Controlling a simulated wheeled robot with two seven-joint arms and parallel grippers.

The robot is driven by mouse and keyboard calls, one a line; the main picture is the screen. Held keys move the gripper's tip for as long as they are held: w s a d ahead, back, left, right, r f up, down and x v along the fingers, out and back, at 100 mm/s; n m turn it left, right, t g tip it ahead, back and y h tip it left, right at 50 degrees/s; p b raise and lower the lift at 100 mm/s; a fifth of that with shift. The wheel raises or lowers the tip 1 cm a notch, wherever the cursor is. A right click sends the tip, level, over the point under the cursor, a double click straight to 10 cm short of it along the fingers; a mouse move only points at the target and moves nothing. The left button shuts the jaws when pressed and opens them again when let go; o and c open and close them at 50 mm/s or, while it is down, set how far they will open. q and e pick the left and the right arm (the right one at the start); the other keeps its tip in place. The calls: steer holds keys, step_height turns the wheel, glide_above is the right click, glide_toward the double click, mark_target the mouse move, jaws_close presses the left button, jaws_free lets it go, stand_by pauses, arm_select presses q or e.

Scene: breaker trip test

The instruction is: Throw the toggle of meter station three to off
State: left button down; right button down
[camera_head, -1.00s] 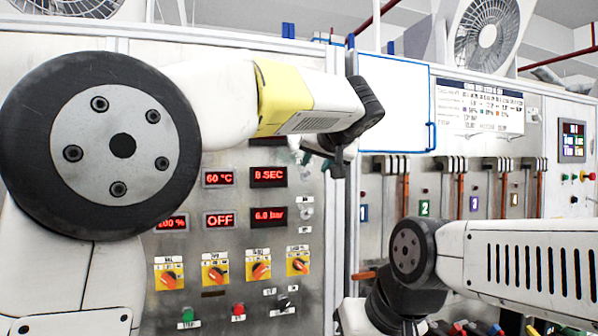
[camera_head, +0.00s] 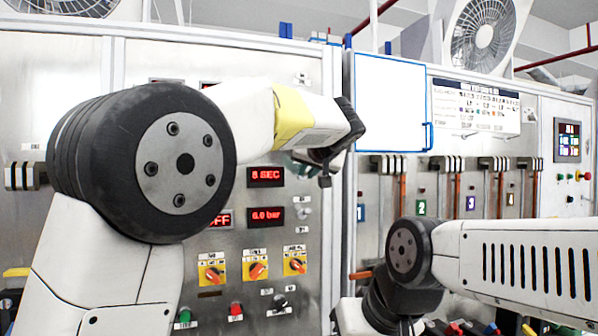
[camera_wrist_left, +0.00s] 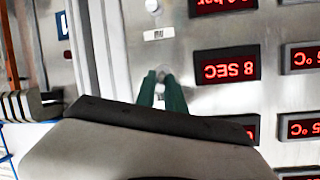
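My left gripper (camera_head: 312,165) is in front of the upright metal panel, right of the red "8 SEC" display (camera_head: 266,177). In the left wrist view its two green fingers (camera_wrist_left: 161,86) point at the panel with a narrow gap between them. A small metallic knob or toggle (camera_wrist_left: 162,73) shows at the fingertips; I cannot tell whether they touch it. Another silver knob (camera_head: 303,212) sits lower on the panel and also shows in the wrist view (camera_wrist_left: 152,5). A purple label 3 (camera_head: 471,203) marks one bay on the right. Its toggle is not clearly visible. My right gripper is out of view.
Orange rotary switches (camera_head: 258,270) and a red button (camera_head: 235,309) are low on the panel. Numbered bays with copper bars (camera_head: 457,195) stand to the right. A blue-framed white board (camera_head: 390,105) hangs above. My right arm (camera_head: 520,260) fills the lower right.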

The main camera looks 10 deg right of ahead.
mark_target(304, 177)
arm_select(q)
steer(key=shift+s+f, duration=0.1)
steer(key=shift+f, duration=0.05)
steer(key=shift+s+d+f+t, duration=0.1)
steer(key=shift+f+t, duration=0.25)
steer(key=shift+t, duration=0.65)
steer(key=shift+f+m+t, duration=0.3)
steer(key=shift+f+t, duration=0.3)
steer(key=shift+t, duration=0.6)
steer(key=t, duration=0.1)
steer(key=f+t, duration=0.1)
steer(key=t, duration=0.1)
steer(key=shift+f+y, duration=0.15)
steer(key=shift+y, duration=0.15)
steer(key=shift+w+f+m+t, duration=0.1)
steer(key=shift+f+m+t, duration=0.05)
steer(key=shift+t, duration=0.45)
steer(key=shift+w+f+m+t, duration=0.1)
steer(key=shift+f+m+t, duration=0.05)
steer(key=shift+t, duration=0.45)
steer(key=c, duration=1.4)
jaws_free()
